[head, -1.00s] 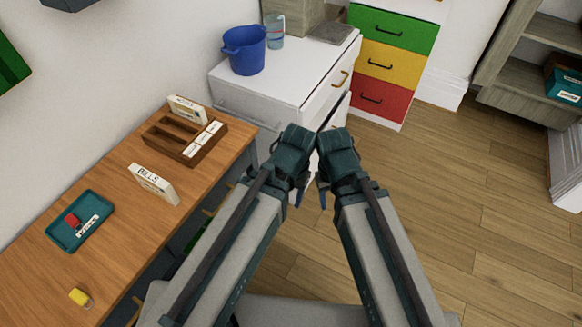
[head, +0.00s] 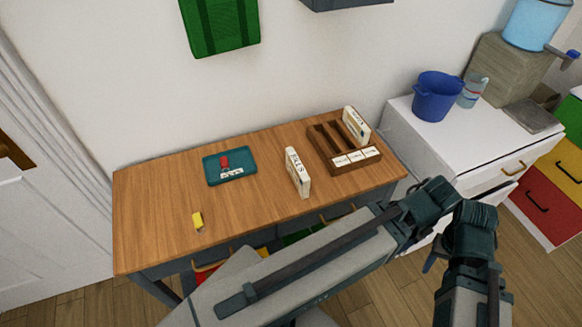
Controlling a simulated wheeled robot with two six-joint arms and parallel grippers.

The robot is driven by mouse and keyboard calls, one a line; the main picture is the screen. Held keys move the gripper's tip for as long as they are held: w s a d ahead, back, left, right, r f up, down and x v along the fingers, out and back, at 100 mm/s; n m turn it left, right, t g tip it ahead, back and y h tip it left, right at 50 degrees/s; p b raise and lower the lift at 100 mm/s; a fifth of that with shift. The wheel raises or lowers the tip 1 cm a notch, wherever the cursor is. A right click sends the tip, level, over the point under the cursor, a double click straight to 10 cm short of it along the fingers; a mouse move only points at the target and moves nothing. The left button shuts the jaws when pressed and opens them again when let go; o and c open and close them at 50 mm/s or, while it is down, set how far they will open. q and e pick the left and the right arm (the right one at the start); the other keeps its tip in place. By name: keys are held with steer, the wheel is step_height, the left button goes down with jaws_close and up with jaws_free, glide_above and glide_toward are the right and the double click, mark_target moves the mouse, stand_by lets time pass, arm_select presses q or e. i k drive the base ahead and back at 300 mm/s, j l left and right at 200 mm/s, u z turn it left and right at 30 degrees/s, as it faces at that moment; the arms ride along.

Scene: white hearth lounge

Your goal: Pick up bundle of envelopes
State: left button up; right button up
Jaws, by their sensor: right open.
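An upright cream bundle of envelopes (head: 297,172), lettered on its narrow side with what reads as BILLS, stands on the wooden desk (head: 160,220) in the head view. A similar upright bundle (head: 356,125) stands at the back right of the brown sorter (head: 345,169). My right gripper (head: 430,262) shows only as a small dark blue part beside its arm, in front of the white cabinet. It is open, and well apart from the bundles. My left gripper is hidden behind its own arm, which crosses in front of the desk.
A teal tray (head: 211,170) with a red item and a label lies on the desk. A small yellow item (head: 197,220) is near the front edge. The white cabinet (head: 410,130) with a blue bucket (head: 437,98) stands on the right. The desk's left half is mostly clear.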

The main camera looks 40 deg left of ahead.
mark_target(298, 173)
steer(key=u, duration=1.45)
steer(key=l+u, duration=0.2)
steer(key=k+l, duration=0.05)
steer(key=l, duration=0.05)
